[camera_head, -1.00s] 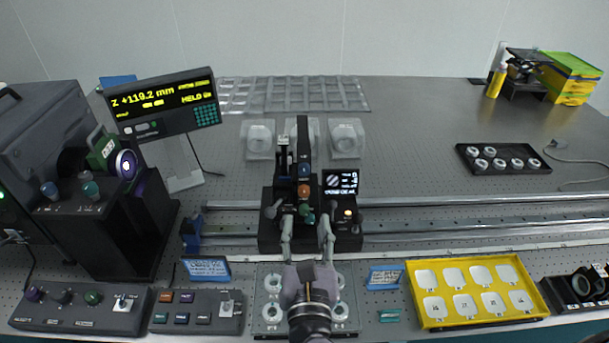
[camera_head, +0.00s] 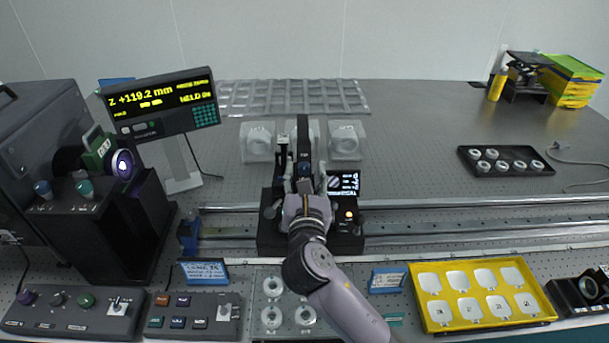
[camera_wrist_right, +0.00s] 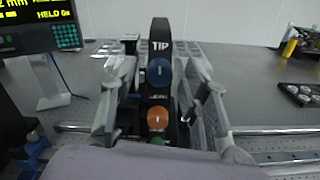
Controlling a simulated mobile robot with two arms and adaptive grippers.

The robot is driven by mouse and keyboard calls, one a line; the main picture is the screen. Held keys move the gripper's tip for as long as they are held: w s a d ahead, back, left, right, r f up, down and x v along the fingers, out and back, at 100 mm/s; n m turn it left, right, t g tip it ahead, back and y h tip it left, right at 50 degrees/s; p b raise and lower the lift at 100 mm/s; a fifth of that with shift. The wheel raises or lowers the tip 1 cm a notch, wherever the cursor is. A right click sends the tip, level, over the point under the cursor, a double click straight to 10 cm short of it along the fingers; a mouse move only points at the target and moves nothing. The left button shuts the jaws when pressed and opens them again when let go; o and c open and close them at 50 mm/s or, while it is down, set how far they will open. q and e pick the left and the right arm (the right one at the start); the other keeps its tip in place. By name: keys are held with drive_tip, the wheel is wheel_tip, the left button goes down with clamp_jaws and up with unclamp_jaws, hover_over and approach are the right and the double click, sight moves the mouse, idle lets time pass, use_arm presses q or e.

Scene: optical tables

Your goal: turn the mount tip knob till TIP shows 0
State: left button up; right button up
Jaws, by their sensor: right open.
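The mount (camera_head: 304,135) is a dark upright post on a black carriage in the middle of the bench. In the right wrist view its label reads TIP (camera_wrist_right: 160,46), above a blue knob (camera_wrist_right: 159,72). An orange knob (camera_wrist_right: 157,118) sits below it, and a green knob (camera_wrist_right: 232,155) shows partly at the bottom. My right gripper (camera_wrist_right: 162,70) is open, its fingers on either side of the mount, with the blue knob between them; contact is not clear. In the head view my wrist hides the lower knobs. The small screen (camera_head: 346,182) is partly covered and unreadable. My left gripper is not in view.
A metal rail (camera_head: 450,207) runs across behind and beside the carriage. A display (camera_head: 160,105) reading Z +119.2 mm stands at the left. A yellow tray (camera_head: 428,310) lies at front right, control boxes at front left.

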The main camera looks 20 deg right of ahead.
drive_tip(key=shift+c, duration=0.3)
clamp_jaws()
drive_tip(key=shift+m, duration=0.3)
drive_tip(key=shift+m, duration=0.8)
drive_tip(key=m, duration=0.2)
drive_tip(key=shift+m+p, duration=0.35)
drive_tip(key=shift+m, duration=0.05)
drive_tip(key=m, duration=0.3)
drive_tip(key=shift+m, duration=0.3)
drive_tip(key=shift+m+b, duration=0.45)
drive_tip(key=shift+m, duration=1.05)
